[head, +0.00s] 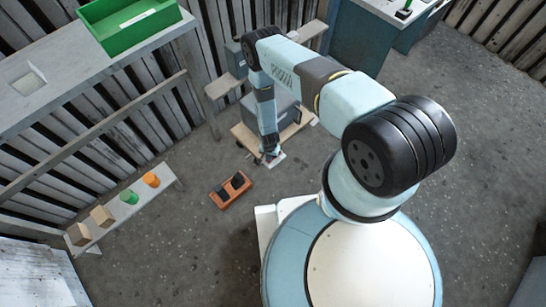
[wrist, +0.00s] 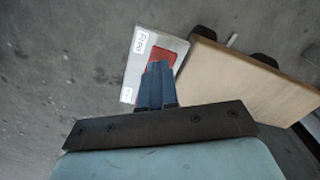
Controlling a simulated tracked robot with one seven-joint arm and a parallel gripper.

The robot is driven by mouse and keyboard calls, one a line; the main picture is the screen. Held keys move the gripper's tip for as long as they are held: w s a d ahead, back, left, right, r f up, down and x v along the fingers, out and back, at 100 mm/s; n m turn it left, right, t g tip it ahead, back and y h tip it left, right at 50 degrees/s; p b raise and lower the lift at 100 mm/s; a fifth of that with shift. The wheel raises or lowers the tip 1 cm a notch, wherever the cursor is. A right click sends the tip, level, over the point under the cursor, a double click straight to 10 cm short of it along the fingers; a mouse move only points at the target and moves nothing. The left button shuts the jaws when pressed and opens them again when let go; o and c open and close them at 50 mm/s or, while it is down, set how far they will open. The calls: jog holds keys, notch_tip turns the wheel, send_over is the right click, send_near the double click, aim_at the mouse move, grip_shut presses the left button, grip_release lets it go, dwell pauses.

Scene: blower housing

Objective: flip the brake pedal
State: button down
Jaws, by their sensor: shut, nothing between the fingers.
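A red pedal (wrist: 162,56), which looks like the brake pedal, sits on a pale plate (wrist: 131,78) with small white labels in the wrist view. The plate also shows in the head view (head: 277,161) beside the wooden cart. My gripper (wrist: 157,66) has its blue fingers together and empty. Its tips overlap the red pedal in the wrist view and hide its lower part; I cannot tell whether they touch it. In the head view my gripper (head: 270,154) is low over the plate. Which way the pedal is tilted is not clear.
The wooden cart (wrist: 235,80) with dark wheels stands right of the plate. An orange block with black pedals (head: 231,191) lies on the floor. A low bench (head: 155,197) holds wooden blocks, a green piece and an orange piece. A green bin (head: 130,22) stands upper left.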

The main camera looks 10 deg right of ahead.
notch_tip(320, 180, up, 7)
dwell(0.9)
jog(key=shift+f, duration=0.1)
dwell(0.4)
